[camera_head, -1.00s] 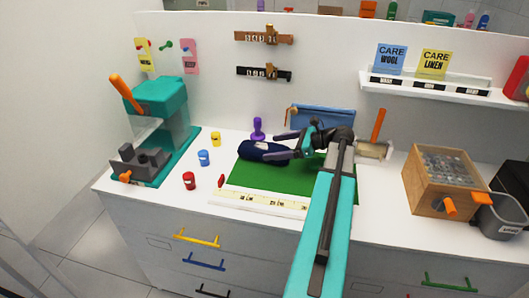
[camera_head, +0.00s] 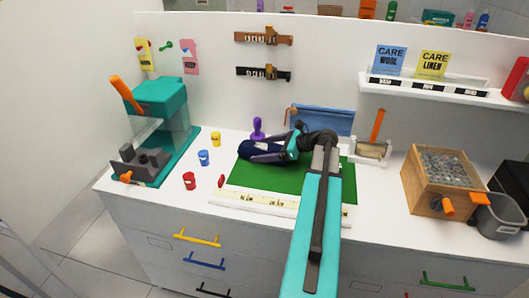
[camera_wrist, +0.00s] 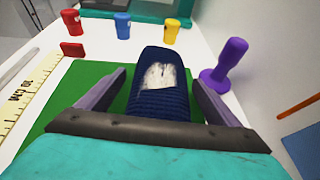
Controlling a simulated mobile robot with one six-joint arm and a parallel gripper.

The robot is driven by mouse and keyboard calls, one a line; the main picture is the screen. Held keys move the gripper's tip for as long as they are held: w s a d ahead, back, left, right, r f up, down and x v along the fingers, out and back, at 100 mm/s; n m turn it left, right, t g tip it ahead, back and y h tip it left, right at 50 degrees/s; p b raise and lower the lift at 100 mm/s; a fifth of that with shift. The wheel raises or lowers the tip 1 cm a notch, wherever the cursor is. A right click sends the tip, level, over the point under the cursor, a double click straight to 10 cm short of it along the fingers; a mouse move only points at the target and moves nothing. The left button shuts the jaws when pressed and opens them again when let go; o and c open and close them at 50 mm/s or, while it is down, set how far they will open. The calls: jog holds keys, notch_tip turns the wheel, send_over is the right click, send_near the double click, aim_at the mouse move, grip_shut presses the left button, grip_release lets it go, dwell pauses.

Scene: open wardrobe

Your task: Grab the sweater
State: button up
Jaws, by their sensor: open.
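The sweater (camera_head: 252,150) is a dark navy, rolled or folded bundle lying on the green mat (camera_head: 270,181). In the wrist view the sweater (camera_wrist: 160,102) has ribbed knit and a whitish patch on top. My gripper (camera_head: 262,149) is open, with its two purple-grey fingers on either side of the sweater. In the wrist view my gripper (camera_wrist: 160,88) has one finger to the left and one to the right of the sweater, with gaps showing. The near end of the sweater is hidden behind my gripper's dark bar.
A purple stamp-like object (camera_wrist: 224,68) stands close to the right finger. Red (camera_head: 189,180), blue (camera_head: 203,157) and yellow (camera_head: 215,139) cups stand left of the mat. A ruler (camera_head: 262,202) lies along the mat's front edge. A wooden box (camera_head: 440,180) stands at right.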

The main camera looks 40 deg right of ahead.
jog(key=shift+c, duration=0.4)
jog(key=c, duration=1.1)
jog(key=shift+r, duration=0.15)
jog(key=shift+c, duration=0.2)
jog(key=shift+r, duration=1.15)
jog(key=s+a, duration=0.2)
jog(key=s+a+r+b, duration=0.1)
jog(key=s+a, duration=0.1)
jog(key=s, duration=0.1)
jog(key=s+a, duration=0.2)
jog(key=s, duration=0.1)
jog(key=shift+a+r+b, duration=0.4)
jog(key=shift+s+a, duration=0.2)
jog(key=shift+s+f+b, duration=0.1)
jog(key=shift+s+b, duration=0.1)
jog(key=shift+b, duration=1.05)
jog(key=b, duration=0.2)
jog(key=s+a+b, duration=0.1)
jog(key=b, duration=0.2)
jog(key=shift+s+a, duration=0.2)
jog(key=shift+s, duration=0.05)
jog(key=shift+b, duration=0.35)
